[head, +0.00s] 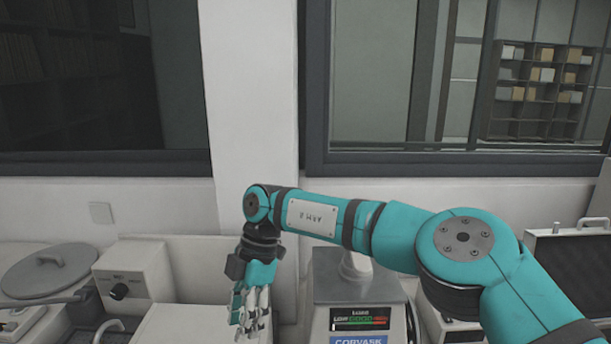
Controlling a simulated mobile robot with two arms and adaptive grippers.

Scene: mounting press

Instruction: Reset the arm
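My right arm (412,235) comes in from the lower right, reaches left across the picture and bends down at the wrist. My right gripper (251,318) hangs from it, fingers pointing down, in front of a white surface at the bottom centre-left. Its fingers overlap from this side, so I cannot tell how far apart they are. I see nothing held between them. My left arm and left gripper are out of the picture.
Behind the arm stands a grey machine with a LOW/GOOD display (358,318). A dark open case (570,265) is at the right. A wall with windows stands behind.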

